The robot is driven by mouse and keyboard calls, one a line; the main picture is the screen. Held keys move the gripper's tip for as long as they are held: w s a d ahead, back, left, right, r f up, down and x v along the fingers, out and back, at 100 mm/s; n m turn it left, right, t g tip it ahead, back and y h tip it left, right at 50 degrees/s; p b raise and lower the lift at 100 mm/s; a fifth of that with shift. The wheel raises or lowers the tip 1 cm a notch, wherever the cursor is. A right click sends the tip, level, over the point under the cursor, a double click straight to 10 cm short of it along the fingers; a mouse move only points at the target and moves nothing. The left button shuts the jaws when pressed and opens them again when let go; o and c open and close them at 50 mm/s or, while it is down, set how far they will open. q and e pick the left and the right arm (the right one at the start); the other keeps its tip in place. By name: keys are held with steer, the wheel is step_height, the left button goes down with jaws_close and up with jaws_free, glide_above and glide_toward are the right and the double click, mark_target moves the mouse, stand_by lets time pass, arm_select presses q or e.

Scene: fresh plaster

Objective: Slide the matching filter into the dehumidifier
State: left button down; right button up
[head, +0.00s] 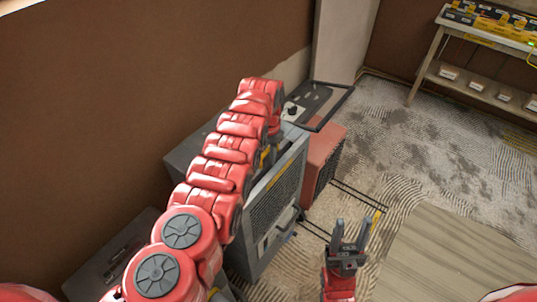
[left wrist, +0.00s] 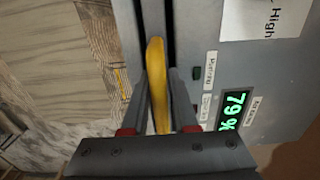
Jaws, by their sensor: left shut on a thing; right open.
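The grey dehumidifier (head: 273,205) with a mesh side stands by the brown wall, partly hidden by my left arm. In the left wrist view its panel (left wrist: 210,50) shows a green 79 % display (left wrist: 234,110), a "High" label and a dark slot (left wrist: 168,25). My left gripper (left wrist: 158,75) is shut on a thin yellow-edged piece, seemingly the filter (left wrist: 157,60), seen edge-on along the slot. How deep it sits in the slot I cannot tell. My right gripper (head: 356,226) is open and empty, pointing up above the floor right of the dehumidifier.
A red box with a dark grille (head: 325,160) stands just behind the dehumidifier. A bench (head: 436,47) at the back right holds yellow and dark items, with white-labelled boxes on its lower shelf. Pale boards (head: 450,250) cover the floor at right, free of objects.

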arm_select(q)
steer(key=shift+p, duration=0.5)
steer(key=shift+s+f, duration=0.1)
steer(key=shift+f+b, duration=0.15)
steer(key=shift+b, duration=0.15)
steer(key=c, duration=0.6)
jaws_free()
